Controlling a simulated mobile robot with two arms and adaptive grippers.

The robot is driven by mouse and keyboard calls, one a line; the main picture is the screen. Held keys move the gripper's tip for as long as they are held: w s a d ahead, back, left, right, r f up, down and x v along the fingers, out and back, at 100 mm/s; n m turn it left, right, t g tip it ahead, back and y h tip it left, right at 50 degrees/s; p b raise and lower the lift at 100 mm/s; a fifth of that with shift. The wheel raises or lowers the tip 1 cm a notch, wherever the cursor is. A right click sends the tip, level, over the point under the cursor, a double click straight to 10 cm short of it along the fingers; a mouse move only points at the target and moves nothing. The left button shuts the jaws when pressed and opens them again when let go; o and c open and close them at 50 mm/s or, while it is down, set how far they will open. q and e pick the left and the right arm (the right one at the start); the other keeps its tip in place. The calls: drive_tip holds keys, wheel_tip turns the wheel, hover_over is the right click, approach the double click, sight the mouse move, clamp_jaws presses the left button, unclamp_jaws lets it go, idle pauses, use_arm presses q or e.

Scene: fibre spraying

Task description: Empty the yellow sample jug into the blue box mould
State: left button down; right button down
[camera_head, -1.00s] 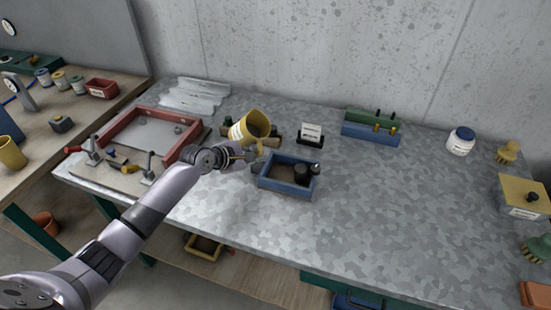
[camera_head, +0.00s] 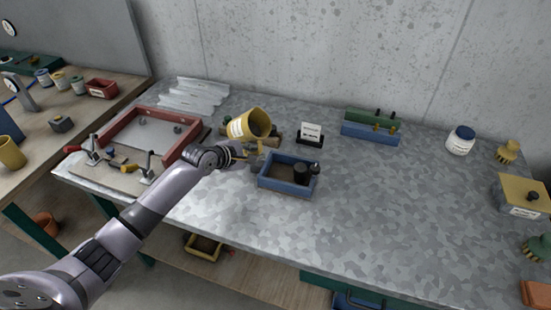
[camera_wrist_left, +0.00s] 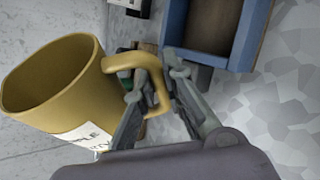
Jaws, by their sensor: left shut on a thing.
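The yellow sample jug (camera_head: 243,127) is held in the air, tilted with its mouth toward the right, up and left of the blue box mould in the head view. My left gripper (camera_head: 254,157) is shut on its handle. In the left wrist view, the gripper (camera_wrist_left: 160,92) has its fingers about the handle of the jug (camera_wrist_left: 62,85), whose label faces the lower edge. No stream from the jug shows. The blue box mould (camera_head: 284,185) stands on the bench with a brown inside and dark round pieces at its right end; its edge shows in the wrist view (camera_wrist_left: 248,35). My right gripper is out of view.
A red frame (camera_head: 132,123) and toggle clamps lie left. A label stand (camera_head: 310,135) and blue and green blocks (camera_head: 368,133) stand behind the mould. A white jar (camera_head: 460,142) and a yellow-lidded box (camera_head: 524,193) are at right. The bench right of the mould is clear.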

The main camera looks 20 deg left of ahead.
use_arm(q)
drive_tip(key=shift+w+a+r, duration=0.1)
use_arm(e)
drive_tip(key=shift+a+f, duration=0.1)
use_arm(q)
drive_tip(key=shift+w+a, duration=0.1)
drive_tip(key=shift+a, duration=0.05)
drive_tip(key=shift+f+t+y+b, duration=0.2)
drive_tip(key=shift+t+y+b, duration=0.1)
drive_tip(key=shift+b, duration=0.2)
drive_tip(key=shift+a+f+m, duration=0.1)
drive_tip(key=shift+m, duration=0.2)
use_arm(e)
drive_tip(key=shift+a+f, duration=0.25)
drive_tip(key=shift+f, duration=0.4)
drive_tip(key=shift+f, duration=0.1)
use_arm(q)
drive_tip(key=shift+f+b, duration=0.1)
drive_tip(key=shift+b, duration=0.25)
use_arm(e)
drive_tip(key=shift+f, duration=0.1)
use_arm(q)
drive_tip(key=shift+b, duration=0.3)
drive_tip(key=shift+w+a+f+y+b, duration=0.1)
drive_tip(key=shift+a+f+y+b, duration=0.1)
drive_tip(key=shift+y+b, duration=0.15)
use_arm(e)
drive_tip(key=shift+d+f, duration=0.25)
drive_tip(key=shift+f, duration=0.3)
